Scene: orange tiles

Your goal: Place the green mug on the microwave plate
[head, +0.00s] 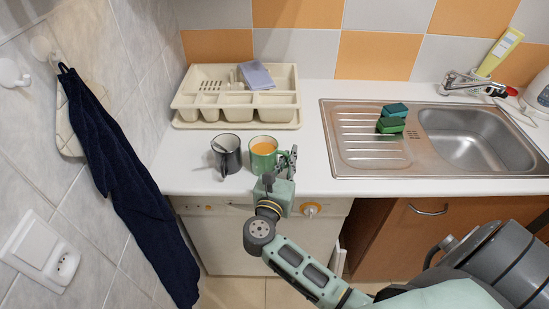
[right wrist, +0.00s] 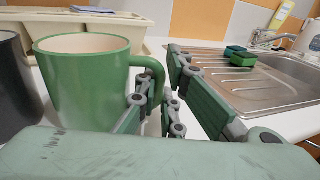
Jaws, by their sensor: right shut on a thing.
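The green mug (head: 261,162) stands upright on the white counter, with an orange-looking inside in the head view. It also fills the left of the right wrist view (right wrist: 85,90), with its handle on its right side. My right gripper (head: 285,163) is at the mug's right side and is shut on the handle. Its fingers show in the right wrist view (right wrist: 160,88), one on each side of the handle. The microwave and its plate are not in view. My left gripper is not in view.
A dark grey mug (head: 227,158) stands just left of the green mug. A cream dish rack (head: 237,113) with a bluish cloth (head: 256,76) is behind. A steel sink (head: 340,150) with green sponges (head: 391,124) is at the right. A dark towel (head: 130,190) hangs at the left.

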